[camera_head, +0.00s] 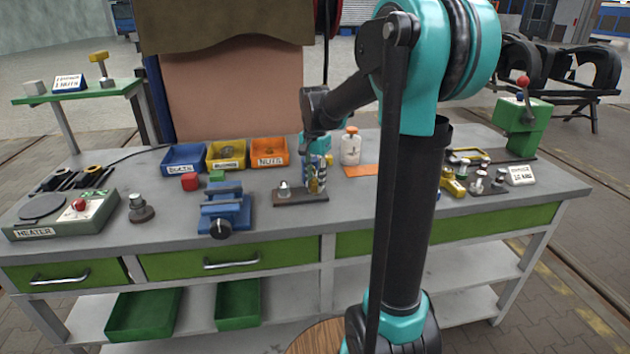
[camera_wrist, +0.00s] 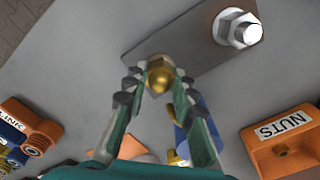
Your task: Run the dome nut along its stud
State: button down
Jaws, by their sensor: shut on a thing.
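The brass dome nut (camera_wrist: 160,72) is between the two fingertips of my gripper (camera_wrist: 159,82) in the wrist view. My gripper is shut on it. The nut is over one end of a dark plate (camera_wrist: 185,52); its stud is hidden under it, so how far it sits on the thread cannot be told. A silver hex nut on a stud (camera_wrist: 238,28) stands at the other end of the plate. In the head view my gripper (camera_head: 316,188) points down at the right end of the same plate (camera_head: 290,199), with the silver nut (camera_head: 283,188) to its left.
A blue vise (camera_head: 225,208) stands left of the plate. Blue, yellow and orange bins (camera_head: 268,160) stand behind it; the orange NUTS bin (camera_wrist: 282,150) also shows in the wrist view. A white bottle (camera_head: 350,148) stands behind my gripper. The bench front before the plate is clear.

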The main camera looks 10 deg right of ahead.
aim_at(315, 181)
jog(key=m, duration=0.4)
jog(key=shift+m, duration=2.9)
jog(key=c, duration=1.2)
grip_release()
notch_tip(315, 181, up, 12)
jog(key=shift+r, duration=0.1)
